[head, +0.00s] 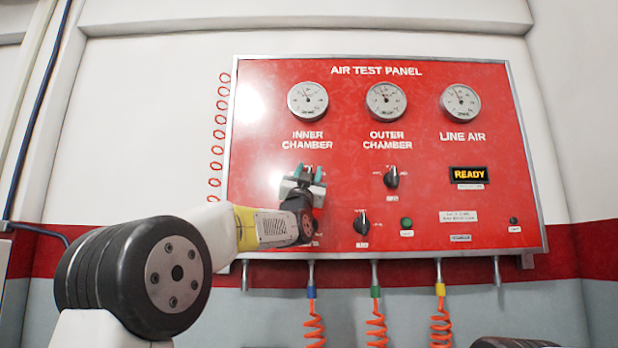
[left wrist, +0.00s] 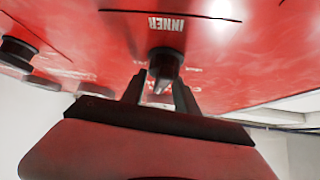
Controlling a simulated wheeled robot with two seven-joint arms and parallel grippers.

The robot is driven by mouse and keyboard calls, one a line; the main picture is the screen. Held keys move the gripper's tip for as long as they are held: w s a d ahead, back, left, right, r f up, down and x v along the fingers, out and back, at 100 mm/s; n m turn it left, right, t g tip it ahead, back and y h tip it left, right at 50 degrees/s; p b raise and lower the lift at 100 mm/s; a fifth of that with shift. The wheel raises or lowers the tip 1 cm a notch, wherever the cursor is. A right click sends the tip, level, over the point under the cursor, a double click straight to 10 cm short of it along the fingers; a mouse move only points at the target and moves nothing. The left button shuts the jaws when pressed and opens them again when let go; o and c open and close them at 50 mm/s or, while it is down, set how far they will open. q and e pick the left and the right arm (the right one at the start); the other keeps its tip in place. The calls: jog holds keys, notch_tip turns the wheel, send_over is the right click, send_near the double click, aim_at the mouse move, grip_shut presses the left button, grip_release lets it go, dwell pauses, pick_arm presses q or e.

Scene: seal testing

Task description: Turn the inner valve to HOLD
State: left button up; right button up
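The red air test panel (head: 340,120) hangs on the wall in the head view. My left gripper (head: 308,173) is in front of it, below the INNER CHAMBER lettering, and hides the inner valve there. In the left wrist view, the inner valve (left wrist: 165,62) is a dark knob beside an upside-down INNER label. The fingers of my left gripper (left wrist: 160,88) are apart, on either side of the knob's narrow end; I cannot tell whether they touch it. The valve's setting is not readable. My right gripper is not in view.
The outer valve (head: 391,178) and another black knob (head: 362,223) are to the right of my gripper. A green button (head: 406,223) and a READY display (head: 468,174) are further right. Orange coiled hoses (head: 376,325) hang below the panel.

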pick_arm(q)
jog(key=shift+w+r, duration=0.1)
jog(key=shift+w, duration=0.05)
grip_shut()
